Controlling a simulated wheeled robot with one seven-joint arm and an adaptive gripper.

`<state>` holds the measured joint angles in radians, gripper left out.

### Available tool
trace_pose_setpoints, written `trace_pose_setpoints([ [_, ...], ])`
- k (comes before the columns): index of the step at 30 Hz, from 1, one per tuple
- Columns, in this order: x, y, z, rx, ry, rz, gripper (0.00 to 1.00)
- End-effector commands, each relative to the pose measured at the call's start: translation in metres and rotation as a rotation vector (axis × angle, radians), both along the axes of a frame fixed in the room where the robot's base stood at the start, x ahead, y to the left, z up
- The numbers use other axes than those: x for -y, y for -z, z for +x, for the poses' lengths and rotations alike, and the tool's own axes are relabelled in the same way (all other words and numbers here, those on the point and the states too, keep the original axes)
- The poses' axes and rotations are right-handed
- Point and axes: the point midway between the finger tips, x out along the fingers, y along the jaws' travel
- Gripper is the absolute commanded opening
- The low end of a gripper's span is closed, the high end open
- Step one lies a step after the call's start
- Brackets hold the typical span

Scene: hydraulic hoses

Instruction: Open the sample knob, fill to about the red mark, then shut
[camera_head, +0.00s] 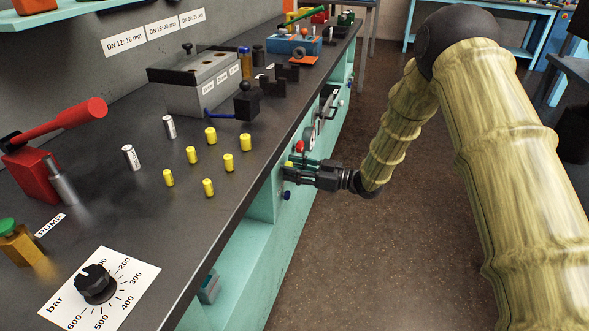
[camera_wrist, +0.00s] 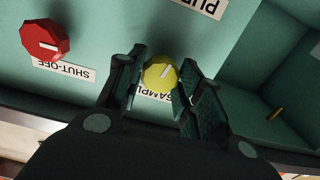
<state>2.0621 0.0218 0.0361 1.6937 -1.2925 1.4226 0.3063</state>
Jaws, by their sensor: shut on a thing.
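The sample knob (camera_wrist: 160,73) is yellow and faceted, with a pale pointer line slanting up to the right in the wrist view. Its "SAMPLE" label (camera_wrist: 178,97) is partly hidden by my fingers. My gripper (camera_wrist: 164,80) has one finger on each side of the knob and is shut on it. In the head view my gripper (camera_head: 296,170) reaches the teal bench front from the right, and the knob is mostly hidden there. I cannot make out a sample vessel or a red fill mark in either view.
A red knob (camera_wrist: 45,39) labelled "SHUT-OFF" is left of my gripper in the wrist view. A blue knob (camera_head: 287,195) sits below my gripper. The floor (camera_head: 370,250) beside the bench is clear.

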Motion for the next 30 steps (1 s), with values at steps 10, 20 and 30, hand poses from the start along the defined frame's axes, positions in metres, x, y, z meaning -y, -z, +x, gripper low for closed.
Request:
trace_pose_setpoints([
  [10, 0.0001, 0.0004, -0.0001, 0.209, 0.001, -0.069, 0.12],
  [20, 0.0004, 0.0002, 0.0000, 0.231, 0.001, -0.076, 0.12],
  [30, -0.0001, 0.0001, -0.0001, 0.230, 0.000, -0.075, 0.58],
])
